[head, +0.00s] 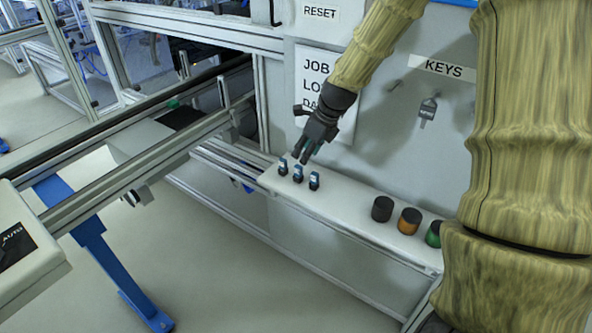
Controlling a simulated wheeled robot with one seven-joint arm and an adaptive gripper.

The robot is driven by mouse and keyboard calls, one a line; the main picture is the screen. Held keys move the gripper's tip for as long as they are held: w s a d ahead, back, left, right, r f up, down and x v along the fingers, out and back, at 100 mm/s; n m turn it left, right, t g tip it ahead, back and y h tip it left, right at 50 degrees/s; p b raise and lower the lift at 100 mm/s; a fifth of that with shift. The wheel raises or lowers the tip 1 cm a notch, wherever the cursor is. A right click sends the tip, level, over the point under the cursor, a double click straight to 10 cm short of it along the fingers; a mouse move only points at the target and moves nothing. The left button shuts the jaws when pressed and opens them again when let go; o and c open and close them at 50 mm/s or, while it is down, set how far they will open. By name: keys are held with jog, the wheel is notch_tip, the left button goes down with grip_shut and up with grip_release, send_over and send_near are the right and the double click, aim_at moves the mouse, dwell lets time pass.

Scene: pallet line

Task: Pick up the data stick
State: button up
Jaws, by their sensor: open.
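Three small dark data sticks with pale blue-white faces stand in a row on the left part of a white shelf. They are the left stick (283,167), the middle stick (298,173) and the right stick (314,181). I cannot tell from the picture which one the task means. My gripper (304,158) is open and points down just above the left and middle sticks. Its fingers appear apart and empty. Whether a fingertip touches a stick is too small to tell.
The white shelf (350,217) also holds a black knob (382,209), an orange one (409,221) and a green one (433,234) to the right. A key (427,112) hangs on the grey panel behind. Metal rails (140,165) run at left. The shelf between sticks and knobs is clear.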

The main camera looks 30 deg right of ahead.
aim_at(299, 166)
jog(key=shift+p+x, duration=0.6)
jog(key=shift+x, duration=3.65)
jog(key=shift+d, duration=0.15)
jog(key=shift+s, duration=0.1)
jog(key=c, duration=0.9)
